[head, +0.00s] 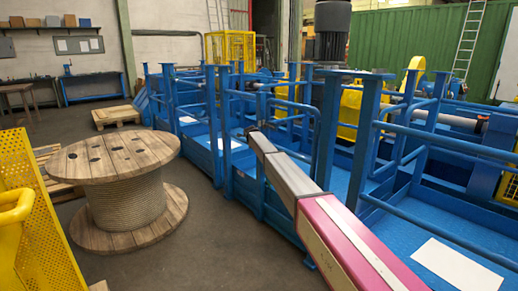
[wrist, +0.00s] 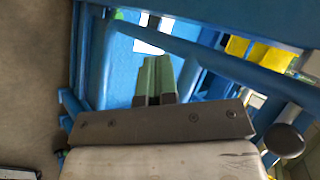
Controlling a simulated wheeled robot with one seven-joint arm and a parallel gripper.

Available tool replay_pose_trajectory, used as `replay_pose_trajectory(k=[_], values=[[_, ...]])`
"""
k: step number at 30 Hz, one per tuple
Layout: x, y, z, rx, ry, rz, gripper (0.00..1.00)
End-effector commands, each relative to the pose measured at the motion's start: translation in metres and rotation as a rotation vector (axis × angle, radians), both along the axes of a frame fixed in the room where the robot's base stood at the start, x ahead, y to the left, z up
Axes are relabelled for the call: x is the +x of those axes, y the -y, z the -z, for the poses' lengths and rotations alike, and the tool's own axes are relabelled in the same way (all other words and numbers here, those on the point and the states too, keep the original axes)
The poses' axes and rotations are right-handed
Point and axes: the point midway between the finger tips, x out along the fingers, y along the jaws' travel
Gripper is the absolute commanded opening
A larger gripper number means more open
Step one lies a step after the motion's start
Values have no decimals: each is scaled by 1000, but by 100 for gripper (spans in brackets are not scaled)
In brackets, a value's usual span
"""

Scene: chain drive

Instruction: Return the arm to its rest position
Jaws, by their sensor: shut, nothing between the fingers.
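My arm (head: 310,205) reaches forward from the lower right of the head view, with grey and magenta links. Its far end is beside the blue railing of the chain drive's walkway. My gripper (wrist: 157,76) shows in the wrist view as two green fingers side by side, shut with nothing between them. It points toward the blue railing and the blue floor plate (wrist: 120,62) beyond. In the head view the fingers are too small to make out at the arm's end.
Blue railings (head: 365,140) stand close around and right of my arm. A wooden cable spool (head: 115,160) stands on the floor at left. A yellow perforated guard (head: 40,225) is at the left edge. Grey floor (head: 225,240) is clear between spool and blue frame.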

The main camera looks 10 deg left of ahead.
Motion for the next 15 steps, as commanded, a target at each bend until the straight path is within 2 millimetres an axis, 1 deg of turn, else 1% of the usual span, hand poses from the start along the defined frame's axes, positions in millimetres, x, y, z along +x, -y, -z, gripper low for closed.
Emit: replay_pose_trajectory(k=[1,4,7,9,11,14,15], values=[[-10,-4,-9,1,1,-1,0],[-20,-9,-20,0,0,0,0],[-27,-13,-27,-1,-1,-1,0],[-33,-9,-26,-8,-6,-4,0],[-42,3,-21,-28,-17,-15,0],[-65,38,-4,-85,-53,-51,0],[-77,57,6,-118,-73,-74,0]])
